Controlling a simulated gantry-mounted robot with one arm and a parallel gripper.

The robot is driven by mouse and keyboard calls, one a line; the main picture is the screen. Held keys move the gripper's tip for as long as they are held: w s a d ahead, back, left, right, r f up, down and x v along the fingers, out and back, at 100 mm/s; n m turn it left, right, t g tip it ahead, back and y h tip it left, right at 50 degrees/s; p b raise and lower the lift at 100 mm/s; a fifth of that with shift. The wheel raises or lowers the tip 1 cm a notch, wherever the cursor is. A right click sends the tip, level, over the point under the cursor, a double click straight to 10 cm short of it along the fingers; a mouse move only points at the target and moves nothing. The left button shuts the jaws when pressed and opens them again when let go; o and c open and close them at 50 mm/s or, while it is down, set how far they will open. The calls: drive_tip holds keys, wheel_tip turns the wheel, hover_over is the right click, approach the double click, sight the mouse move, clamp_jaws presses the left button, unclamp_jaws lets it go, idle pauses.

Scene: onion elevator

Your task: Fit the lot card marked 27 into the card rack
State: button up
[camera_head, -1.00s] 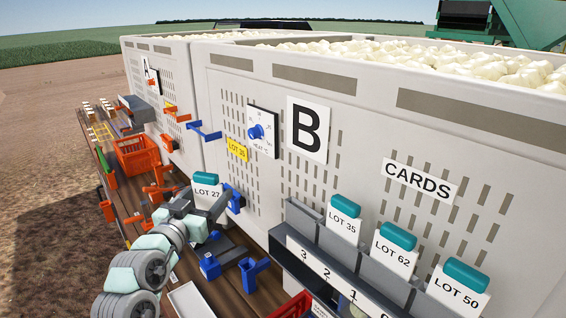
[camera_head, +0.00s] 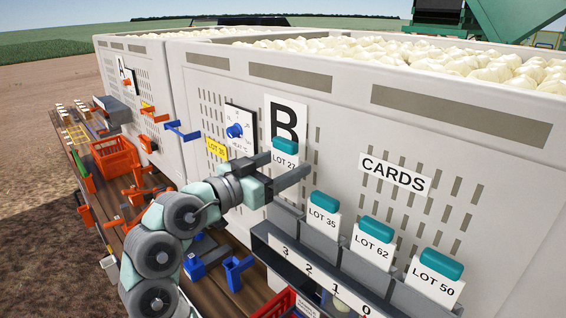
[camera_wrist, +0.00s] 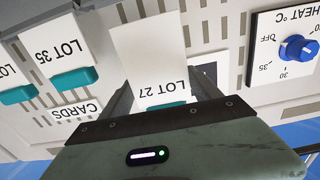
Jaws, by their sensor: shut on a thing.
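The lot card marked 27 (camera_head: 285,160), white with a teal top grip, is upright in my gripper (camera_head: 286,175). My gripper is shut on it, in front of the big B sign, above and slightly left of the grey card rack (camera_head: 350,262). In the wrist view the card (camera_wrist: 150,55) appears upside down between the fingers (camera_wrist: 165,100). The rack's leftmost pocket (camera_head: 284,214), by the digit 3, shows no card. The LOT 35 card (camera_head: 323,218), LOT 62 card (camera_head: 373,240) and LOT 50 card (camera_head: 435,275) stand in the pockets to its right. The held card's lower edge is hidden in the head view.
The pale crate wall (camera_head: 350,130) is close behind the card. A heater dial (camera_head: 235,130) and yellow lot tag (camera_head: 216,149) are to the left. Blue brackets (camera_head: 237,270) and a red crate (camera_head: 275,305) are below. Open air lies above the rack.

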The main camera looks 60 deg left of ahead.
sight(284, 194)
drive_tip(key=shift+f+b, duration=2.15)
drive_tip(key=shift+f, duration=1.6)
drive_tip(key=o, duration=1.6)
drive_tip(key=b+v, duration=0.2)
drive_tip(key=v, duration=0.9)
drive_tip(key=shift+r, duration=0.1)
